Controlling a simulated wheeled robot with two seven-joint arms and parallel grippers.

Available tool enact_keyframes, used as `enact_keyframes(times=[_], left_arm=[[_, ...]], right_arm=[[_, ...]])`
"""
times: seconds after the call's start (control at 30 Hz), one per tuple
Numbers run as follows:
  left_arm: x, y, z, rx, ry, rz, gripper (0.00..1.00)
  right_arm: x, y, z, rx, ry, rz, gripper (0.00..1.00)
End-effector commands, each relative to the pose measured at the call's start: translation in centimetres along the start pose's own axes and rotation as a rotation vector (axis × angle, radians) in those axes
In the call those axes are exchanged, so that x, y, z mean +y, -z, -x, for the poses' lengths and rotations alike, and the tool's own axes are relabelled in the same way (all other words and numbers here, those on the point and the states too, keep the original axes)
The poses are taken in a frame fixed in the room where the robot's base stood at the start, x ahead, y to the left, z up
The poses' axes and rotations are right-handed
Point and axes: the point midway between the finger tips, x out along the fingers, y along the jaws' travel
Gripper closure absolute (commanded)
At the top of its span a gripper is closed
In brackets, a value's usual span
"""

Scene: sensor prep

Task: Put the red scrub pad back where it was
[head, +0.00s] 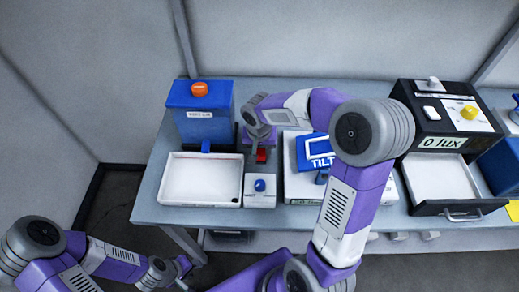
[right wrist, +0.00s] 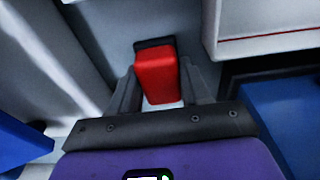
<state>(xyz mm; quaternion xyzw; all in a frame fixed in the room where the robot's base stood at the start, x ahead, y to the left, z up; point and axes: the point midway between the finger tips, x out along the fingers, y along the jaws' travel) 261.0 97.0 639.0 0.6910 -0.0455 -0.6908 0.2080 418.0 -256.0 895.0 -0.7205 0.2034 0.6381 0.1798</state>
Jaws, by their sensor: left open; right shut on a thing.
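The red scrub pad (head: 261,156) shows as a small red block below my right gripper (head: 261,148) in the head view, between the white tray and the tilt device. In the right wrist view the pad (right wrist: 157,78) is between the two fingers of my right gripper (right wrist: 162,85), which is shut on it. A dark strip runs along the pad's far end. I cannot tell whether the pad touches the table. My left gripper (head: 186,268) is open and empty, low in front of the table at the lower left.
A white tray (head: 163,200) with a blue box (head: 183,127) behind it stands left. A small box with a blue knob (head: 260,186) is just in front of the pad. The blue tilt device (head: 303,150) is right, then a black lux box (head: 405,100) with an open drawer (head: 420,208).

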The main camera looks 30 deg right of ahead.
Motion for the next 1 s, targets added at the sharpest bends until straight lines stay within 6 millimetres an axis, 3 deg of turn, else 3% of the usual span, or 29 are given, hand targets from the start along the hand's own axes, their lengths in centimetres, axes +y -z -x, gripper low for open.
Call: enact_keyframes(times=[0.03,0.2,0.57,1.0], left_arm=[[-0.1,0.0,-0.2,0.0,0.0,0.0,0.57],[0.0,0.0,-0.1,0.0,0.0,0.0,0.57],[0.1,0.0,0.4,0.0,0.0,0.0,0.57],[1.0,-0.1,2.8,0.0,0.0,0.0,0.57]], right_arm=[[0.0,0.0,-0.2,0.0,0.0,0.0,0.5],[0.0,0.0,-0.1,0.0,0.0,0.0,0.28],[0.0,0.1,0.4,0.0,0.0,0.0,0.28],[-0.1,0.1,9.3,0.003,0.003,0.0,0.28]])
